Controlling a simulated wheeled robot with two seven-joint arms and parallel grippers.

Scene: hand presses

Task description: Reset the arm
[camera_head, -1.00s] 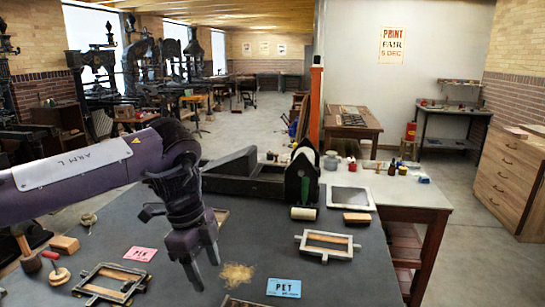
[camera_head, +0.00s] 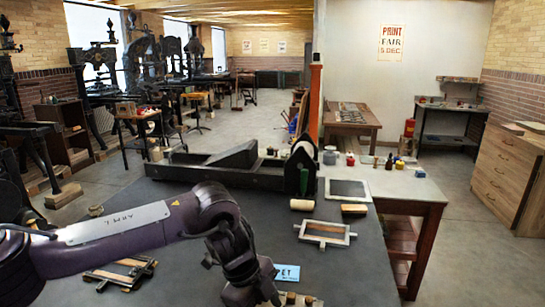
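My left arm, purple with a white label panel, reaches in from the left across the dark table (camera_head: 350,270). Its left gripper (camera_head: 252,292) points down at the bottom centre, in front of the blue PET card (camera_head: 289,272), and hides part of it. The fingertips are near the lower picture edge, and I cannot see whether they are apart or hold anything. My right gripper is not in view.
A white roller (camera_head: 302,204), a wooden block (camera_head: 354,209) and a black press (camera_head: 240,180) stand behind.

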